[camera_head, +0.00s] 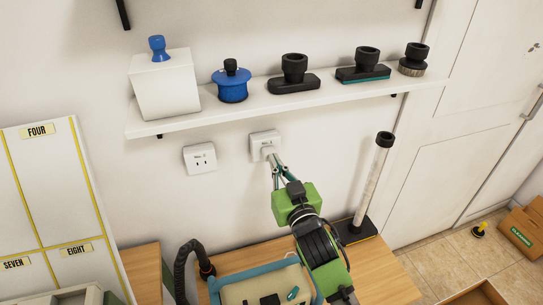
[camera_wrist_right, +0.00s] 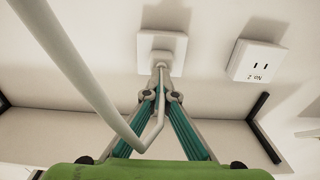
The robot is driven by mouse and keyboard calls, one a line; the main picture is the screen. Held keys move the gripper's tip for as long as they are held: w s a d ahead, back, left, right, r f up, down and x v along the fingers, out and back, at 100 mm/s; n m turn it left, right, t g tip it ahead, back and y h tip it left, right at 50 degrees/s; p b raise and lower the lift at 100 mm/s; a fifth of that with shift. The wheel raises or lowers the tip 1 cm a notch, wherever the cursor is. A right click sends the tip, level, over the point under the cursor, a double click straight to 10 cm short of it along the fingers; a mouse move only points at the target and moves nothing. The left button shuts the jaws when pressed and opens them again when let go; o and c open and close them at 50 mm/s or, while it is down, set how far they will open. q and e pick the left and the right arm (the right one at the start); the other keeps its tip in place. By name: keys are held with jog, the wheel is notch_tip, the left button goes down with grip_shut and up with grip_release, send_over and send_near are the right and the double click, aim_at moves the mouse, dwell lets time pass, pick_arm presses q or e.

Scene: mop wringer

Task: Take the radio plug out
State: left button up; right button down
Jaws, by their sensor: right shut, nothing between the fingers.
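A white wall socket (camera_head: 265,143) under the shelf has a white plug (camera_head: 268,153) in it. In the wrist view the plug (camera_wrist_right: 160,60) sits at the socket plate (camera_wrist_right: 172,44), and a white cord (camera_wrist_right: 75,75) bends across the picture. My right gripper (camera_head: 273,167) is just below the plug, its fingers pointing up at it. In the wrist view the fingertips (camera_wrist_right: 161,92) are close together beneath the plug and overlap the cord; they are shut with nothing held. My left gripper is not in view.
An empty second socket (camera_head: 200,158) is left of the plugged one. The white shelf (camera_head: 240,119) above carries a white box and several vacuum heads. A white tube (camera_head: 374,180) stands at right. A blue-framed beige thing (camera_head: 255,290) is below on the wooden top (camera_head: 385,272).

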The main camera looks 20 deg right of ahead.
jog(key=c, duration=2.2)
grip_release()
jog(key=shift+a+f, duration=0.15)
jog(key=shift+f, duration=0.4)
jog(key=shift+w+f, duration=0.15)
jog(key=shift+w, duration=0.2)
